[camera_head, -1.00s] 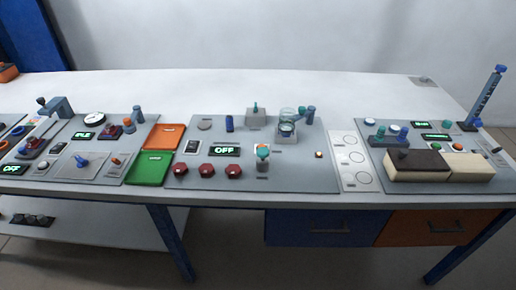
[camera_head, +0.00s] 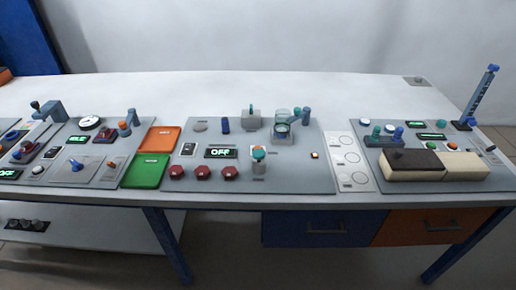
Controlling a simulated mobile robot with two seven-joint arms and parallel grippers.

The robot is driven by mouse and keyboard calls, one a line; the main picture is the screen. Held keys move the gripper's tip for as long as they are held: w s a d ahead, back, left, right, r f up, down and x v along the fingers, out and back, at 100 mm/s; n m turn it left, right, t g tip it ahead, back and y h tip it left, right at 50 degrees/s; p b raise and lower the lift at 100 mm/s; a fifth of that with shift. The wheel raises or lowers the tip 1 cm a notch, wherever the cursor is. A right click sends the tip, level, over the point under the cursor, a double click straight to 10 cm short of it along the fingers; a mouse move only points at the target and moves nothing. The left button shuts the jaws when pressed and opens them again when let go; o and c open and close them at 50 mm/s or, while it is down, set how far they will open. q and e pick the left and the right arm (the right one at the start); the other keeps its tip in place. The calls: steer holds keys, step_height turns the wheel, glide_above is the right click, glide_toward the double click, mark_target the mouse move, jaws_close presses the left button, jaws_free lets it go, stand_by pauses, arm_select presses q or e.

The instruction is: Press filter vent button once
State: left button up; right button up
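Labels are too small to read, so I cannot tell which button is the filter vent button. The middle grey panel (camera_head: 292,181) carries red buttons, a left one (camera_head: 176,172), a middle one (camera_head: 203,173) and a right one (camera_head: 229,173), in a row along its front edge. Behind them a display (camera_head: 221,152) reads OFF. A small lit square button (camera_head: 315,155) is near the panel's right side. A clear glass vessel (camera_head: 282,118) stands at the back. Neither of my grippers is in view.
Orange (camera_head: 160,139) and green (camera_head: 146,171) trays lie left of the middle panel. A white strip with circles (camera_head: 347,162) lies right of it. The right panel holds a dark brown block (camera_head: 411,166), a cream block (camera_head: 463,166) and a tall blue post (camera_head: 485,94). The white table's back is clear.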

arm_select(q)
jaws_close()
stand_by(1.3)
